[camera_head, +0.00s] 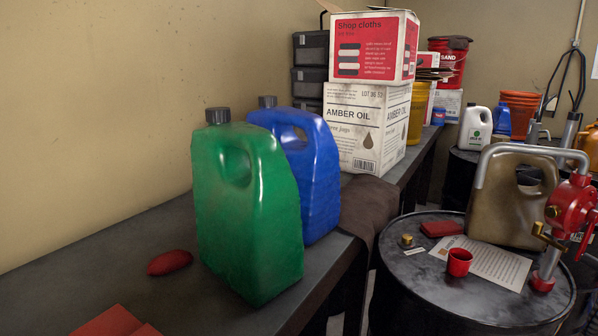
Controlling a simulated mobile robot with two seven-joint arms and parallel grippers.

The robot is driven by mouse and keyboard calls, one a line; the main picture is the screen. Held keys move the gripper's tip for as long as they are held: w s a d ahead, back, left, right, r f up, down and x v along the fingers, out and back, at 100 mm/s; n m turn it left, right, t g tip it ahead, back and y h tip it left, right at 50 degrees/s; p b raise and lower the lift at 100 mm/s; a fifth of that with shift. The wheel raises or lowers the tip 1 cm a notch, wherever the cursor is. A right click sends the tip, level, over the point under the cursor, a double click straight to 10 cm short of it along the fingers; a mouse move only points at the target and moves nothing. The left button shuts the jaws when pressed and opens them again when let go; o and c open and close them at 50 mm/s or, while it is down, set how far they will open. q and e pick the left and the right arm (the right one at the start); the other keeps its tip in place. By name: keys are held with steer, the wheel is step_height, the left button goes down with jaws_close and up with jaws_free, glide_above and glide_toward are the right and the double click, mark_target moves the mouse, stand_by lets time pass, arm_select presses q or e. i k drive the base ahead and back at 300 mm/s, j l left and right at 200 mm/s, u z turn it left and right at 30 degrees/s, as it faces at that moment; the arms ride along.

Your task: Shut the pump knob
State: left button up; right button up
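A red hand pump (574,208) with a grey curved spout pipe (520,149) stands on the dark drum (450,308) at the right. A brass crank or handle (546,238) sticks out at the pump's lower left. I cannot tell from this view whether the knob is open or shut. The pump's right side is cut off by the picture edge. Neither of my grippers is in view.
The drum top holds a red cup (459,262), a paper sheet (492,264), a brass cap (407,241) and a tan jug (513,200) behind the spout. Green (245,215) and blue (315,175) jugs stand on the bench (100,250) at left, with boxes (367,125) farther back.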

mark_target(554, 211)
steer(key=k+l+z, duration=0.1)
steer(key=z, duration=0.25)
steer(key=k+l+z, duration=0.1)
steer(key=l+z, duration=0.6)
steer(key=k+j, duration=0.05)
steer(key=j, duration=0.05)
